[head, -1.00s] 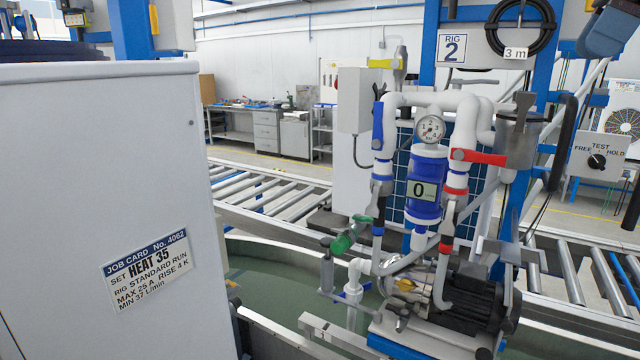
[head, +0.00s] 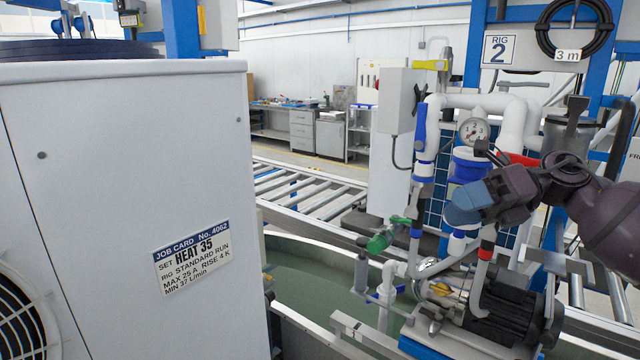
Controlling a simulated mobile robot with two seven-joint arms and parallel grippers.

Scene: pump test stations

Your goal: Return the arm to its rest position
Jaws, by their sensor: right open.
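My right arm comes in from the right edge in the head view. Its gripper (head: 468,207) is open and appears empty. It hangs in front of the pump rig, over the blue flow meter (head: 466,166), and hides the display and part of the red valve handle (head: 520,158). I cannot tell whether it touches the rig. My left gripper is not in view.
The Rig 2 pump (head: 490,305) stands beside a tank of greenish water (head: 312,285). A green valve (head: 385,238) sticks out at its left. A large white cabinet (head: 130,150) with a job card (head: 191,257) blocks the left. A roller conveyor (head: 310,192) runs behind.

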